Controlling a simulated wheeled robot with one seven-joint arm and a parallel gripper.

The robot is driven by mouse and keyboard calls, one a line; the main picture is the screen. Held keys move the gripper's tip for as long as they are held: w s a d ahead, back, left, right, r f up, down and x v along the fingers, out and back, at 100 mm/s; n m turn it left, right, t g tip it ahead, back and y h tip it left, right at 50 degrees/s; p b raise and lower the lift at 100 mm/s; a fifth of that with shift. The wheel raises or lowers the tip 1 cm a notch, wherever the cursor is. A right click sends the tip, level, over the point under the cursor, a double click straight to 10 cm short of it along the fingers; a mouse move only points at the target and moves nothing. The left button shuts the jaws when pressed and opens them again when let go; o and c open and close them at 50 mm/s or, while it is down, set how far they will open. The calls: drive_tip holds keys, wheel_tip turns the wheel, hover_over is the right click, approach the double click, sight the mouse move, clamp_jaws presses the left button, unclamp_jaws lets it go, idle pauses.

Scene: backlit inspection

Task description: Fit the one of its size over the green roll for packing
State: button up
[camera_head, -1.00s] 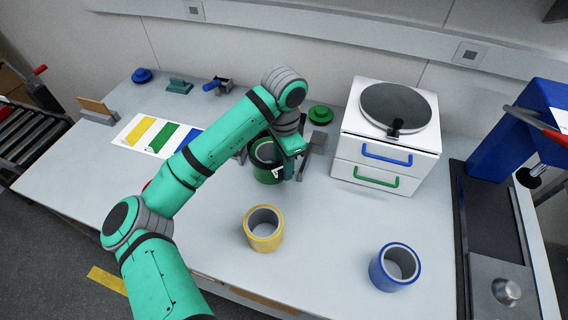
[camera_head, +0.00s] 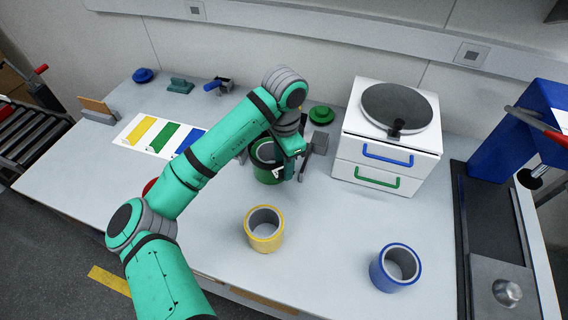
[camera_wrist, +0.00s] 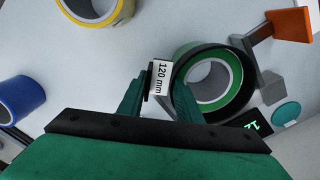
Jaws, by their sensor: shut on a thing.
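The green roll (camera_head: 268,176) stands upright on the bench under my gripper. It shows in the wrist view as a green ring (camera_wrist: 236,76) with a pale inner edge and a grey hollow core. A black band (camera_wrist: 245,101) surrounds it there; how far down the band sits is hidden. My gripper (camera_wrist: 164,92) is shut on a small tab with a white label (camera_wrist: 160,78) reading "120 mm", at the black band's side. In the head view my gripper (camera_head: 283,172) is at the roll's right side, and the arm partly covers the roll.
A yellow roll (camera_head: 264,237) and a blue roll (camera_head: 388,272) stand in front. A white drawer cabinet (camera_head: 372,153) is at right, with a green knobbed piece (camera_head: 321,115) beside it. A dark tag with green digits (camera_wrist: 250,125) lies near the green roll. Bench front-left is clear.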

drive_tip(key=shift+r, duration=0.1)
idle(0.3)
drive_tip(key=o, duration=1)
wheel_tip(320, 180, up, 11)
drive_tip(key=shift+f, duration=0.1)
idle(0.4)
